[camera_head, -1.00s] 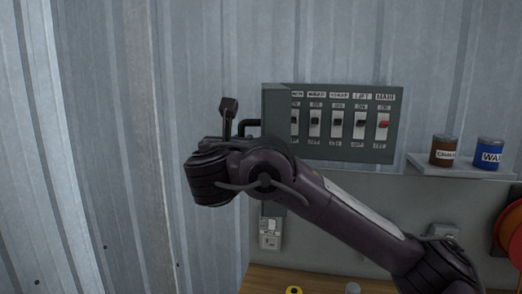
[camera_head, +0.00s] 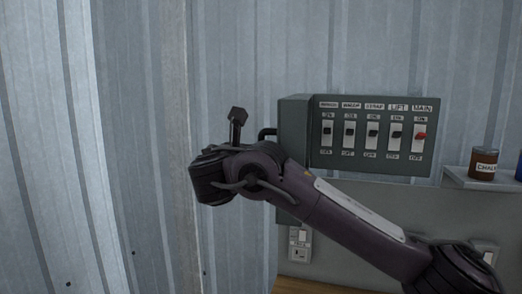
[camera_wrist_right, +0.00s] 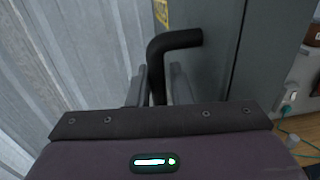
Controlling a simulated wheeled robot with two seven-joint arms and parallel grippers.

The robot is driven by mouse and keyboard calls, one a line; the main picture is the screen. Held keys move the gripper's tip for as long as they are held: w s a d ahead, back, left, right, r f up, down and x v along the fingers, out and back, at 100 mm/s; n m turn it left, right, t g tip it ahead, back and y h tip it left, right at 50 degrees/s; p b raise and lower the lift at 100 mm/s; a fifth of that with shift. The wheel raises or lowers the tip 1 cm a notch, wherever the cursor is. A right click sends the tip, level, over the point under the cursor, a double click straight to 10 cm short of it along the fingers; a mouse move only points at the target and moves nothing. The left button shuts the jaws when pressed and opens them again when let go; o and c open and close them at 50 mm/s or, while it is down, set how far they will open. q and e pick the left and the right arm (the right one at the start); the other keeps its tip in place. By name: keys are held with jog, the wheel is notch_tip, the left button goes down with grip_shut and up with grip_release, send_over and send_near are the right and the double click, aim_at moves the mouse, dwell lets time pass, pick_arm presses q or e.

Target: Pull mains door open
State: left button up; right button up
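The mains door (camera_head: 294,130) is a grey metal panel at the left side of the grey switch box. It stands swung out, and the switches beside it are exposed. Its black bent handle (camera_head: 268,133) sticks out to the left; in the right wrist view the handle (camera_wrist_right: 160,65) runs down between my fingers. My right gripper (camera_wrist_right: 160,88) has one finger close on each side of the handle and appears closed on it. In the head view my right forearm crosses in front of the box's lower left and hides the fingertips. My left gripper is not in view.
The switch panel (camera_head: 372,136) carries labelled switches, with a red one under MAIN. A shelf (camera_head: 480,180) with a brown chalk tin (camera_head: 484,163) is at the right. A corrugated metal wall (camera_head: 90,130) is at the left. Wall sockets (camera_head: 300,243) sit below the box.

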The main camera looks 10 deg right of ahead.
jog(key=shift+w+d, duration=0.1)
jog(key=shift+d, duration=0.05)
jog(key=shift+s+a+f, duration=0.1)
jog(key=shift+s+a, duration=0.1)
jog(key=b+v, duration=0.3)
jog(key=v, duration=0.4)
jog(key=shift+s, duration=0.15)
jog(key=shift+d, duration=0.1)
